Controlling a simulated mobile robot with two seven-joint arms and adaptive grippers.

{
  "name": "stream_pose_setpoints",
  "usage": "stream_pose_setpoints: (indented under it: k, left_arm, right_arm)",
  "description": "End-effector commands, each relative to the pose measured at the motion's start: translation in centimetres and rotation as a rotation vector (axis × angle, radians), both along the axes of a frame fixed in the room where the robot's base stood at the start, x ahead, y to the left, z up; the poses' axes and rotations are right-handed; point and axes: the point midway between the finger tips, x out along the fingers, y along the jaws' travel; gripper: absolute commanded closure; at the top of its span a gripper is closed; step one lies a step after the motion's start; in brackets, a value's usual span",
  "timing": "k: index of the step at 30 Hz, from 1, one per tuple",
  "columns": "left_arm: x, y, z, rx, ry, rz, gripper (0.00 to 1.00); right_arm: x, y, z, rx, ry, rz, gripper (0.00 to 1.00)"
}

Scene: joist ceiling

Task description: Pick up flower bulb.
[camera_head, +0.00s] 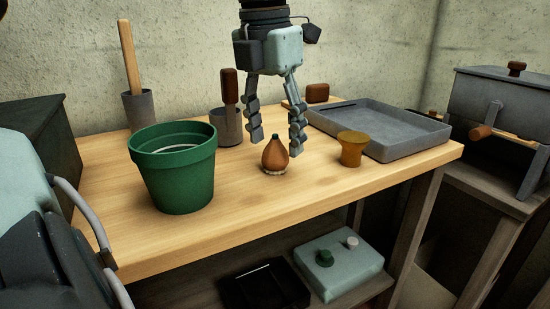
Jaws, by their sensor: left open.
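The flower bulb (275,156) is brown and rounded, with a pointed top and a pale fringe at its base. It stands upright on the wooden table near the middle of the camera_head view. My left gripper (276,146) points down from above, its fingers spread. Its fingertips appear to either side of the bulb's top in the picture; I cannot tell how far apart in depth they are. Nothing is held between them. My right gripper is not in view.
A green pot (174,178) stands left of the bulb on the table (245,210). A grey cup (226,128) with a brown-handled tool is behind, and a small brown pot (352,150) is right. A grey tray (415,150) fills the back right. The table front is clear.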

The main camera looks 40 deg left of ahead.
Motion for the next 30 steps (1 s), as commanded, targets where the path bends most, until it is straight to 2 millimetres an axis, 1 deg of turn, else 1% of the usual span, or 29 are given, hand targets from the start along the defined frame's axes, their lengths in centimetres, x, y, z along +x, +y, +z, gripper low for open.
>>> stream_pose_setpoints:
  k: [1,3,9,22,30]
  left_arm:
    - [0.04,-0.03,-0.44,-0.002,0.001,0.0,0.43]
    - [0.06,-0.03,-0.67,-0.002,0.0,0.0,0.43]
    - [0.07,-0.02,-0.66,-0.001,0.0,0.0,0.43]
    - [0.08,-0.02,-0.63,-0.001,0.0,0.0,0.96]
    - [0.08,-0.01,-0.48,-0.001,-0.001,0.0,0.97]
  right_arm:
    - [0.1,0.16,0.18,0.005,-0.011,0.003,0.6]
    - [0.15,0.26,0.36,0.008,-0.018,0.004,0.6]
    - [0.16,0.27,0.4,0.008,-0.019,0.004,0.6]
    - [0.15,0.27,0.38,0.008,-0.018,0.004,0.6]
    - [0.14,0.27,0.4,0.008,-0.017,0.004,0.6]
